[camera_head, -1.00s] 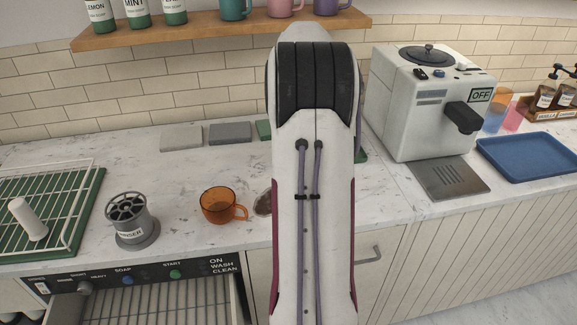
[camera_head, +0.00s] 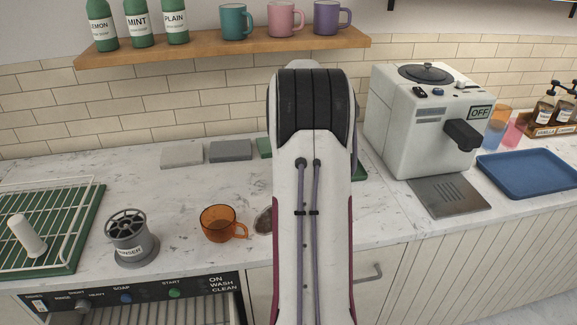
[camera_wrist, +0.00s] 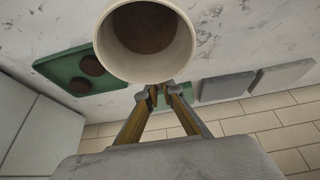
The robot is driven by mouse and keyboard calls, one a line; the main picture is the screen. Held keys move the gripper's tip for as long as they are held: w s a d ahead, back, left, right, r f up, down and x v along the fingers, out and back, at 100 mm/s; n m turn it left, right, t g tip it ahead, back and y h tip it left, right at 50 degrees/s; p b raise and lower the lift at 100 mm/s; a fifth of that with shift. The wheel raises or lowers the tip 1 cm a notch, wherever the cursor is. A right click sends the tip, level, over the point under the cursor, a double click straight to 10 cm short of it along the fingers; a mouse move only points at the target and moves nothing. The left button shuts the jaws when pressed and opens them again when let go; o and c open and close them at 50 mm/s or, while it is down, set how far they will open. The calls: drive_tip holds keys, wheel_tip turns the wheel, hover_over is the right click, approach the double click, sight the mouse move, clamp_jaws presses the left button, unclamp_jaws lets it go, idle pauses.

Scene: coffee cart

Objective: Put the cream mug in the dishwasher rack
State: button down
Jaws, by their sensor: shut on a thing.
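In the wrist view, the cream mug (camera_wrist: 186,62) is at the top middle, with its open mouth facing the camera and a brown inside. My gripper (camera_wrist: 160,92) is shut on the mug at its near side. In the head view my arm blocks the sight of the mug and gripper. The dishwasher rack (camera_head: 150,308) shows as wire bars at the bottom left, below the control panel, and only its top part is in view.
An orange glass mug (camera_head: 216,226) and a rinser (camera_head: 131,240) stand on the counter left of my arm. A drying rack (camera_head: 60,222) is at the far left. A coffee machine (camera_head: 405,125) and blue tray (camera_head: 530,172) are to the right. A green tray with dark discs (camera_wrist: 60,72) shows in the wrist view.

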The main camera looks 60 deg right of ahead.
drive_tip(key=shift+f, duration=1.85)
drive_tip(key=c, duration=2.2)
unclamp_jaws()
drive_tip(key=shift+f, duration=0.15)
drive_tip(key=shift+v, duration=6.1)
drive_tip(key=shift+d, duration=0.1)
